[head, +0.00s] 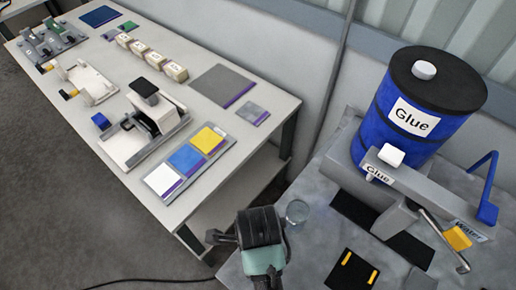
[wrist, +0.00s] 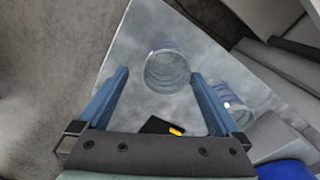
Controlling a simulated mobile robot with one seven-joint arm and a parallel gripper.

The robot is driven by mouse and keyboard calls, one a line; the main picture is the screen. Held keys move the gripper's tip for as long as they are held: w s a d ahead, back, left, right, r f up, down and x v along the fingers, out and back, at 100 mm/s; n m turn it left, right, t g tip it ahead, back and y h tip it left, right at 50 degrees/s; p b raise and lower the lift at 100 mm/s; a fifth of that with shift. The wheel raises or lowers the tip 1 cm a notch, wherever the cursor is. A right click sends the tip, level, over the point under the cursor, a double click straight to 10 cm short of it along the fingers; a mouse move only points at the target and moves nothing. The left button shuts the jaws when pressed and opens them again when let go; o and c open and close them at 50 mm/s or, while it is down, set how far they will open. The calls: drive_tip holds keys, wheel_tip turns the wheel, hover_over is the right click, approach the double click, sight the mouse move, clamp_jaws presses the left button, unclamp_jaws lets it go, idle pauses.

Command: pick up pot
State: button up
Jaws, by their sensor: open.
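The pot looks to be a small clear glass vessel (head: 297,211) on the grey table, just right of my gripper in the head view. It also shows in the wrist view (wrist: 166,68), upright and empty-looking, in line with the gap between my fingers. My gripper (wrist: 159,75) is open, with its two blue fingers spread and nothing held. The pot appears beyond the fingertips; I cannot tell the exact distance. In the head view my gripper's dark body hides its fingers.
A blue glue drum (head: 418,100) and a grey dispenser with a lever stand right of the pot. A black pad with yellow strips (head: 352,272) lies in front. A second clear object (wrist: 230,103) is near the right finger. A white bench (head: 150,95) with parts stands left.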

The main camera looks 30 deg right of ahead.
drive_tip(key=f, duration=0.3)
drive_tip(key=f+p, duration=0.1)
drive_tip(key=f, duration=0.5)
drive_tip(key=shift+w+d+f+p, duration=0.2)
drive_tip(key=shift+w+f+p, duration=0.1)
drive_tip(key=shift+w, duration=0.05)
drive_tip(key=c, duration=1.5)
drive_tip(key=shift+r, duration=0.15)
